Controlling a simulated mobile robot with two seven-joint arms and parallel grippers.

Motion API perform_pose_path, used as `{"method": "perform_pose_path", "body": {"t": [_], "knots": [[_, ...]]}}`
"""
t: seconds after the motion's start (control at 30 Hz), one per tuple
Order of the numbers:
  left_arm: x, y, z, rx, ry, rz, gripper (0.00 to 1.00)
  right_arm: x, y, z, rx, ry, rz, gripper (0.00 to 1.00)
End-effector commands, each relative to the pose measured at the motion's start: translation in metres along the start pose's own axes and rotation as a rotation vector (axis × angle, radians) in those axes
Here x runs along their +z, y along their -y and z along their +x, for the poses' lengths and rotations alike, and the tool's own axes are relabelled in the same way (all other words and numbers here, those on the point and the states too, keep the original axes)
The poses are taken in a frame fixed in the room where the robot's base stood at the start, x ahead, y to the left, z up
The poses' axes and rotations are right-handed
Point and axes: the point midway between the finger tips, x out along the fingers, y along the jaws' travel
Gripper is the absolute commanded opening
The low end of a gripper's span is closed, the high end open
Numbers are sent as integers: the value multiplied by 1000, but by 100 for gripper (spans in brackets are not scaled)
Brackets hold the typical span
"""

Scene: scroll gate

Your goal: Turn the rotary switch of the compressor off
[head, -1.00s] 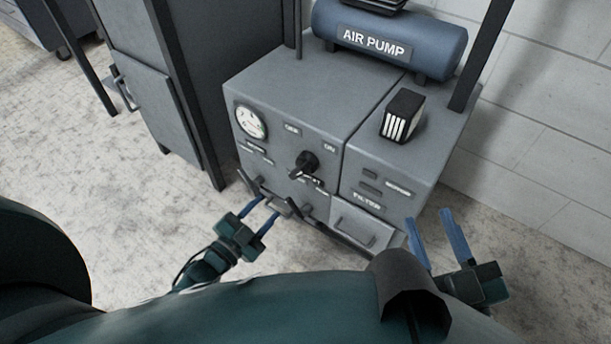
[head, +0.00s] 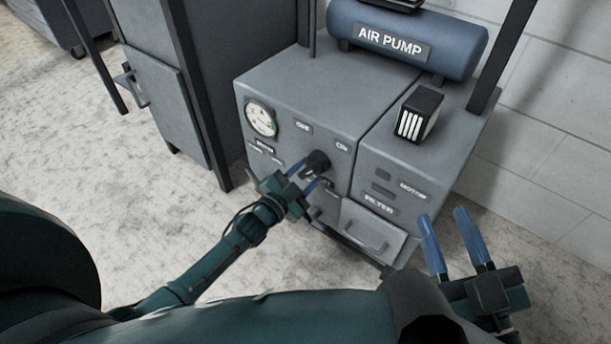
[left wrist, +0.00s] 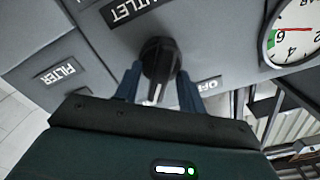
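The black rotary switch (head: 317,162) is on the front of the grey compressor cabinet (head: 295,85), between an OFF label (head: 303,127) and an ON label (head: 342,146). In the left wrist view the switch (left wrist: 160,60) shows a white pointer line facing my gripper. My left gripper (head: 305,175) is at the switch, its blue fingers open on either side of it. In the left wrist view the fingers (left wrist: 158,88) flank the knob; firm contact is not visible. My right gripper (head: 445,217) is open and empty, in front of the cabinet's right part.
A round gauge (head: 261,119) is left of the switch. A blue AIR PUMP tank (head: 405,40) and a black vented block (head: 419,113) are on top. A drawer with a handle (head: 372,232) is below right.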

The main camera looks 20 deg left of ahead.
Motion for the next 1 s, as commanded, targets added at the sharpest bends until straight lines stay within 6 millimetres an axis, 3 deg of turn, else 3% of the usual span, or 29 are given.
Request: {"method": "perform_pose_path", "body": {"t": [0.17,0.67,1.0], "knots": [[0,0,0,0,1,0,40,-2,0,1,-2,-4,-1,36],[0,0,-1,0,1,0,0,-4,0,2,-7,-12,-7,36],[0,0,-1,1,1,-32,0,-6,0,2,-7,-12,-10,36]]}}
